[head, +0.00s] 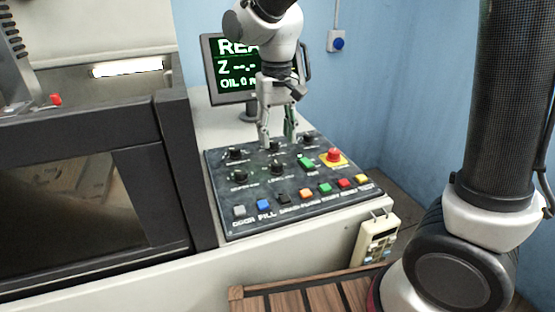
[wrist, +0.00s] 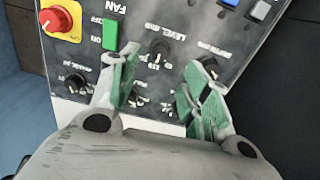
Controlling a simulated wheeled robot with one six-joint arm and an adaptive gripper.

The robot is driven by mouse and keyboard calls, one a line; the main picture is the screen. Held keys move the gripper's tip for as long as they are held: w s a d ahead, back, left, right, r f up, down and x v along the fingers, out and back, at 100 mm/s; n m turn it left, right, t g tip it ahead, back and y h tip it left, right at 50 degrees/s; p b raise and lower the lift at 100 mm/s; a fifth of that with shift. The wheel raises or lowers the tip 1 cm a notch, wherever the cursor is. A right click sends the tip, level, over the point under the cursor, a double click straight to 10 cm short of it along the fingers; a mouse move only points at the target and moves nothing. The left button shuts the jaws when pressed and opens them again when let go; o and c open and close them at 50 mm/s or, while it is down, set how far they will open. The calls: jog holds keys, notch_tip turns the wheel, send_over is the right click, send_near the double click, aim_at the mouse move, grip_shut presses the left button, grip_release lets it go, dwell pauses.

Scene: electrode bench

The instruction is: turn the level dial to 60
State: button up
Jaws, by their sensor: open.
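The level dial (head: 277,168) is a small black knob in the second row of the dark control panel. In the wrist view the level dial (wrist: 160,50) appears upside down beside its LEVEL label, and its setting is too small to read. My gripper (head: 277,139) points down over the back row of knobs, behind the level dial in the head view. In the wrist view my gripper (wrist: 160,72) is open, with green-padded fingers apart and nothing held between them. The level dial shows just beyond the fingertips.
A green fan switch (head: 306,162) and a red emergency button (head: 333,154) lie to the right of the level dial. Another knob (head: 240,176) is to its left. Coloured buttons line the panel front. A monitor (head: 229,72) stands behind the panel.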

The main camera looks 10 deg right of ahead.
aim_at(277, 163)
notch_tip(277, 163, down, 8)
jog(key=shift+r, duration=0.1)
dwell(0.4)
grip_shut()
